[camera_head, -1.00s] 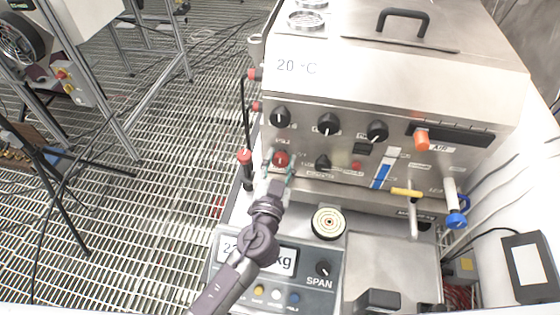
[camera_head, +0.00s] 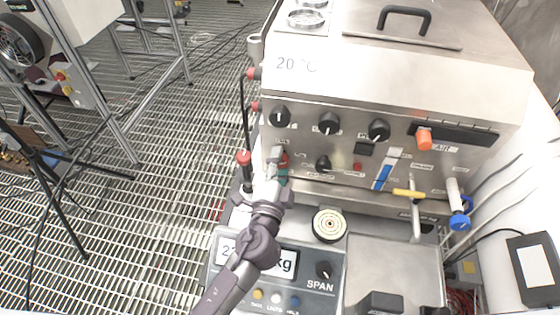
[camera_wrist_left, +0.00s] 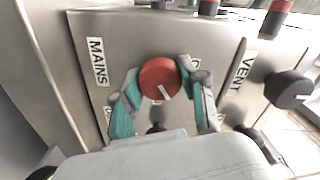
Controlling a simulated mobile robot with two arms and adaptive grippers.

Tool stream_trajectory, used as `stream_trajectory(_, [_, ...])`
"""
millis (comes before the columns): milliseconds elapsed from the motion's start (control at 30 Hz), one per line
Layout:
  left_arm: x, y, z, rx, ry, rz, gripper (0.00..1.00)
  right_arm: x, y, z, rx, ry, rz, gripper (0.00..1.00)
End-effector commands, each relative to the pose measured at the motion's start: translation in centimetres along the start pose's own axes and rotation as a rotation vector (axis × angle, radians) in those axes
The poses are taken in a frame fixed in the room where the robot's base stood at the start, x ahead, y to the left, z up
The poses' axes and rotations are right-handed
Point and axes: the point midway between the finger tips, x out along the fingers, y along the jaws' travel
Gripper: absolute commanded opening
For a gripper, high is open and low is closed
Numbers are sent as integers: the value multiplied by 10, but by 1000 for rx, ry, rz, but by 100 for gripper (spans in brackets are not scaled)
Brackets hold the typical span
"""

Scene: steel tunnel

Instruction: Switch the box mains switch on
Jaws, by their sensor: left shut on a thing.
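The red round mains switch (camera_wrist_left: 160,78) with a white pointer mark sits on the steel box front, beside the MAINS label (camera_wrist_left: 97,62). In the wrist view its pointer lies slanted on the lower part of the knob. My left gripper (camera_wrist_left: 162,88) is shut on the switch, with one teal finger on each side of it. In the head view the left gripper (camera_head: 280,168) reaches the lower left of the steel box (camera_head: 400,95) and covers much of the switch (camera_head: 284,157). My right gripper is not in view.
Black knobs (camera_head: 329,123) and an orange switch (camera_head: 424,140) line the panel. A VENT label (camera_wrist_left: 249,72) is right of the switch in the wrist view. A scale (camera_head: 330,266) stands below. A red-topped post (camera_head: 244,158) stands close left of the gripper.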

Motion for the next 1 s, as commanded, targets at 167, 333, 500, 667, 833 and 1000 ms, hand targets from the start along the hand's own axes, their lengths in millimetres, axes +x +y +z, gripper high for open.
stream_trajectory(167, [0,0,0,166,-1,1,7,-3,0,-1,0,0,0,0])
stream_trajectory(333, [0,0,0,311,-1,1,7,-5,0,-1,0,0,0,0])
stream_trajectory(500, [0,0,0,428,-1,1,7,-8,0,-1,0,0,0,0])
stream_trajectory(667, [0,0,0,508,-1,1,7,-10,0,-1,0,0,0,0])
stream_trajectory(833, [0,1,0,558,-1,1,7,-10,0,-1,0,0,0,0])
stream_trajectory(1000, [0,1,0,580,0,1,7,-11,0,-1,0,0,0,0])
